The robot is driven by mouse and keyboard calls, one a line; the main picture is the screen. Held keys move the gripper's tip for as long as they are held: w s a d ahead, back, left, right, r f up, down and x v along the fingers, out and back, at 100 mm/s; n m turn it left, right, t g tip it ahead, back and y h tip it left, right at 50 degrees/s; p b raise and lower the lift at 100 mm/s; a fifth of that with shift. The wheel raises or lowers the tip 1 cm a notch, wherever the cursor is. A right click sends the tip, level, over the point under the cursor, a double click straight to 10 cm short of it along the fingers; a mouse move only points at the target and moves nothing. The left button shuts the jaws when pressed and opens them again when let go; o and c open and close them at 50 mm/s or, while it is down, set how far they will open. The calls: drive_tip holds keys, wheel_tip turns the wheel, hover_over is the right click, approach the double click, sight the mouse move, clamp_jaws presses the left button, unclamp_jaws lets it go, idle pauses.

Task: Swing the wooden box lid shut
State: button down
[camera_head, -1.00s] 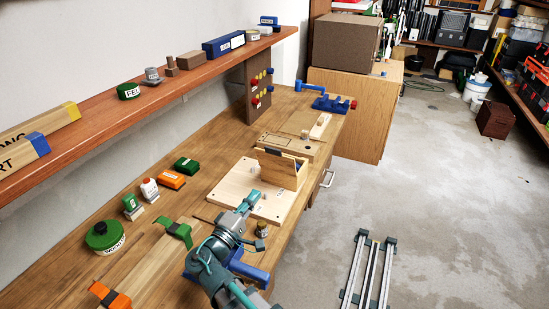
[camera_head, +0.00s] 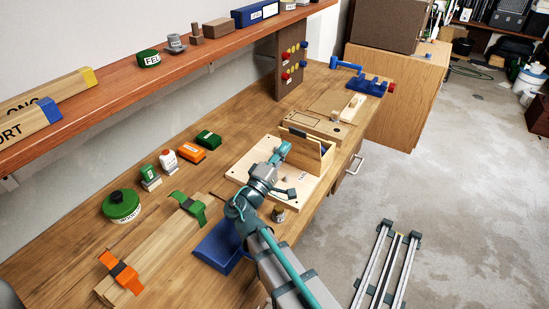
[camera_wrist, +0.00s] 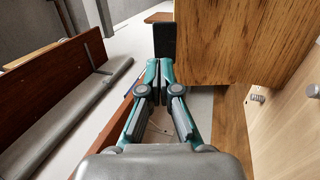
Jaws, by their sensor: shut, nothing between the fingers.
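The wooden box (camera_head: 314,158) stands on a pale board (camera_head: 240,172) on the workbench. Its lid (camera_head: 303,143) stands raised, with a dark tab (camera_head: 298,132) at its top edge. A little blue shows inside the box. My gripper (camera_head: 286,147) is at the near left side of the lid, shut and empty. In the wrist view, my gripper's closed fingertips (camera_wrist: 158,66) are close in front of the dark tab (camera_wrist: 164,38), beside the brown lid panel (camera_wrist: 222,40). I cannot tell whether they touch. My gripper hides part of the lid in the head view.
A small jar (camera_head: 278,213) stands near the board's front corner. Green (camera_head: 208,138) and orange (camera_head: 192,151) boxes lie to the left. A wooden plank with clamps (camera_head: 155,245) lies nearer. A red-brown shelf (camera_head: 120,85) runs above the bench.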

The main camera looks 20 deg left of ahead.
sight(296, 132)
drive_tip(key=shift+p+x, duration=0.9)
drive_tip(key=shift+x, duration=1.4)
